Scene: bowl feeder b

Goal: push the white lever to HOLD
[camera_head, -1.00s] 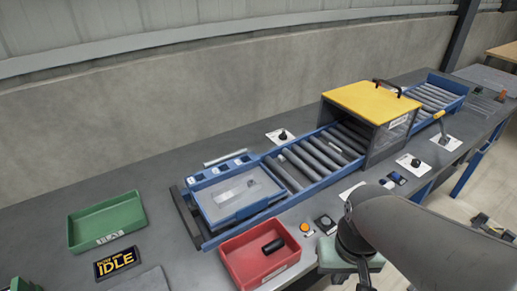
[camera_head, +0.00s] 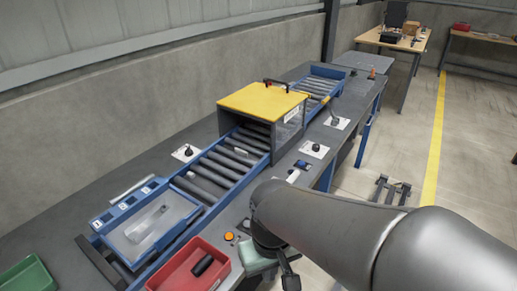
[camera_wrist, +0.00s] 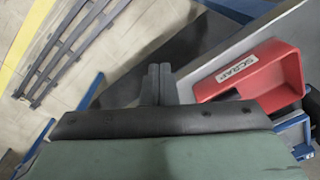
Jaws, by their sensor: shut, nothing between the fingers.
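I cannot make out a clearly white lever or any HOLD marking. Black knobs sit on two other white plates, one at the bench's near edge (camera_head: 314,149) and one behind the rollers (camera_head: 187,152). A small white part (camera_head: 293,176) shows by a blue one beside my arm. My gripper (camera_head: 290,281) is low in front of the bench, apart from all of these. In the wrist view its two dark fingers (camera_wrist: 158,84) are together and empty.
The yellow-topped cover (camera_head: 262,99) spans the roller conveyor. A red tray (camera_head: 181,276), labelled SCRAP in the wrist view (camera_wrist: 262,75), holds a dark cylinder (camera_head: 202,265). A blue frame with a clear-topped tray (camera_head: 125,235) is at left.

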